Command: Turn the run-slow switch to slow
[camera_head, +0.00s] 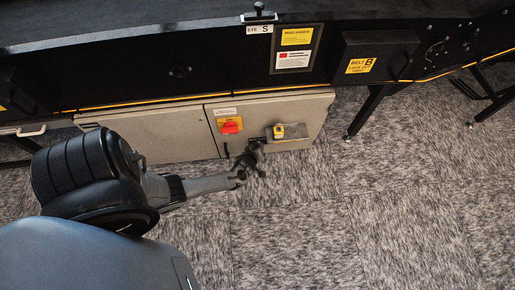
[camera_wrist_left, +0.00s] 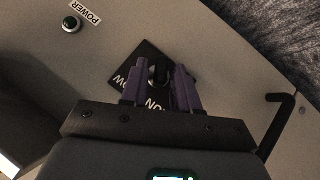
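The run-slow switch has a black square plate (camera_wrist_left: 150,54) with white lettering, partly hidden; the letters "OW" and "ON" show upside down. My right gripper is in neither view.
A black handle (camera_wrist_left: 279,125) is at the right in the wrist view. A red rotary switch on a yellow plate (camera_head: 230,126) and a yellow-topped device (camera_head: 292,130) are on the cabinet. The carpet (camera_head: 350,220) is clear.

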